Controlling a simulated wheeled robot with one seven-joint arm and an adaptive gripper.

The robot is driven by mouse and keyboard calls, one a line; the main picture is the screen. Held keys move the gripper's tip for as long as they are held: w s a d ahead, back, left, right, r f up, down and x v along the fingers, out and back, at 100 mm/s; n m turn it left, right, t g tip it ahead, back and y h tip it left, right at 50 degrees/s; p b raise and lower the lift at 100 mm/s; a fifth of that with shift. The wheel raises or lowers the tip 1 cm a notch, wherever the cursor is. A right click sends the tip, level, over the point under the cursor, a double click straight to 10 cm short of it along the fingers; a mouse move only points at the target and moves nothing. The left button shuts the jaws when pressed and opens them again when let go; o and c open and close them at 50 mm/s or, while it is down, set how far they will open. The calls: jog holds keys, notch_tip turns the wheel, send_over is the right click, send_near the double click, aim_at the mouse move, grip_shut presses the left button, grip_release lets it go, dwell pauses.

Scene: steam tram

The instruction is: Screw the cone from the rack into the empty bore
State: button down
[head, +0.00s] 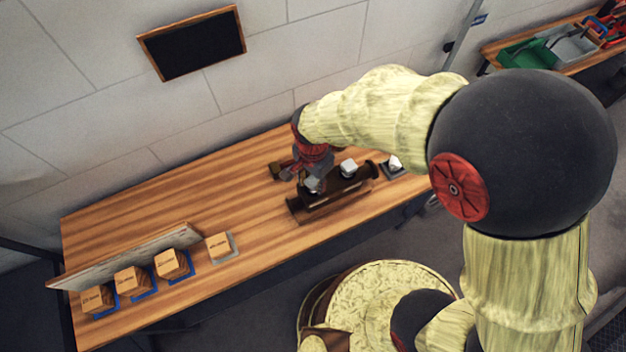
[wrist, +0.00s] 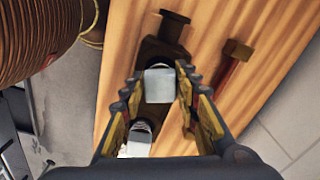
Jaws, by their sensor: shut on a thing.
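A dark valve body (head: 325,200) with flanged ends lies on the wooden table; it also shows in the wrist view (wrist: 172,30). My gripper (head: 312,178) points down over its left part. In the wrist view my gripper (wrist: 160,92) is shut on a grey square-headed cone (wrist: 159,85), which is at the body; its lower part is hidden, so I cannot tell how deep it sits. A second grey square head (head: 348,168) stands in the body's right part. A small grey rack (head: 393,166) with a pale piece is at the right.
A brown-headed tool with a red handle (wrist: 235,55) lies beside the body. Several wooden blocks (head: 172,264) on blue holders and one on a grey holder (head: 222,247) stand at the left, near a long pale board (head: 130,258). The table between them and the body is clear.

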jog(key=c, duration=1.2)
grip_release()
jog(key=shift+c, duration=0.2)
jog(key=shift+o, duration=1.3)
jog(key=o, duration=0.4)
jog(key=shift+r, duration=0.2)
jog(key=shift+r+p, duration=0.35)
jog(key=shift+p, duration=0.05)
jog(key=shift+r+p, duration=0.65)
jog(key=shift+r, duration=0.25)
jog(key=shift+r+p, duration=1.7)
jog(key=shift+r, duration=0.7)
jog(key=shift+f, duration=0.1)
